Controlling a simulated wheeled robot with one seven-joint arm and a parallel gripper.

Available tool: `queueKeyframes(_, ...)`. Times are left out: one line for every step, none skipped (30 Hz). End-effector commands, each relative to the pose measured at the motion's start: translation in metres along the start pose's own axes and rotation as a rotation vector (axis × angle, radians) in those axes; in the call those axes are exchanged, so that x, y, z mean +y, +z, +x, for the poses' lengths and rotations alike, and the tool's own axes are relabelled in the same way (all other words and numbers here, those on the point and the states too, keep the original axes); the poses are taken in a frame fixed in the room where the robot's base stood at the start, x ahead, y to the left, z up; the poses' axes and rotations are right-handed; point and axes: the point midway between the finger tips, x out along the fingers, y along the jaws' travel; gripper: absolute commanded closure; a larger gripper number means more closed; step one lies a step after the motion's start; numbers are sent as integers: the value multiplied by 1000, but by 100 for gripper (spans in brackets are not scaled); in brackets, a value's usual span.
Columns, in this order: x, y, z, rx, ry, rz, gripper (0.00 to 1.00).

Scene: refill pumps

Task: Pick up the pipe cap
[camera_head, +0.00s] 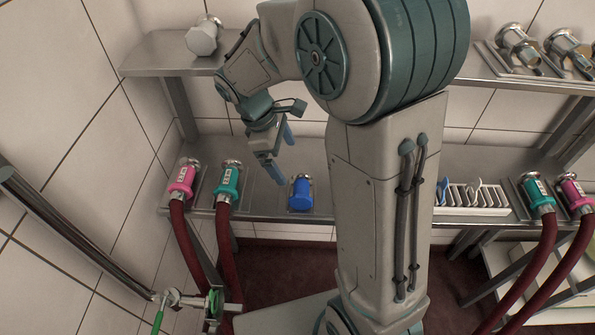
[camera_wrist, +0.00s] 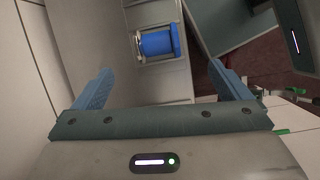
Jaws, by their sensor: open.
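A blue cap-like piece (camera_head: 300,193) sits on the lower metal shelf, on a small light plate near the front edge; I take it for the pipe cap. It also shows in the wrist view (camera_wrist: 157,43), at the top middle, beyond the fingertips and roughly between them. My gripper (camera_head: 283,158) hangs above and to the left of the blue piece. Its two blue fingers (camera_wrist: 162,72) are spread apart with nothing between them, and they do not touch the piece.
Pink (camera_head: 183,181) and teal (camera_head: 229,180) hose couplings stand left of the blue piece, with red hoses hanging below. A white rack (camera_head: 472,197) and more couplings stand at the right. The upper shelf (camera_head: 160,57) holds a white-and-metal fitting (camera_head: 203,37).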

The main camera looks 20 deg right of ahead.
Motion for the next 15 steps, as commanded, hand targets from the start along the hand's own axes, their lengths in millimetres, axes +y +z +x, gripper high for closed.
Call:
queueKeyframes(3, -6, 0, -17, -4, -43, 4)
queueKeyframes(4, -8, 1, -25, -3, -63, 4)
queueKeyframes(6, -11, 2, -33, -3, -85, 4)
queueKeyframes(7, -13, 3, -37, -3, -96, 4)
queueKeyframes(8, -14, 4, -41, -4, -105, 4)
queueKeyframes(8, -15, 8, -44, -5, -114, 4)
queueKeyframes(8, -15, 10, -47, -6, -118, 4)
queueKeyframes(8, -15, 14, -47, -6, -120, 4)
queueKeyframes(8, -15, 20, -48, -6, -121, 4)
queueKeyframes(8, -14, 26, -49, -7, -122, 4)
queueKeyframes(8, -14, 32, -49, -7, -122, 4)
queueKeyframes(7, -13, 41, -48, -8, -122, 4)
queueKeyframes(7, -13, 47, -49, -9, -121, 4)
queueKeyframes(8, -13, 53, -48, -8, -121, 4)
queueKeyframes(7, -12, 61, -48, -8, -120, 4)
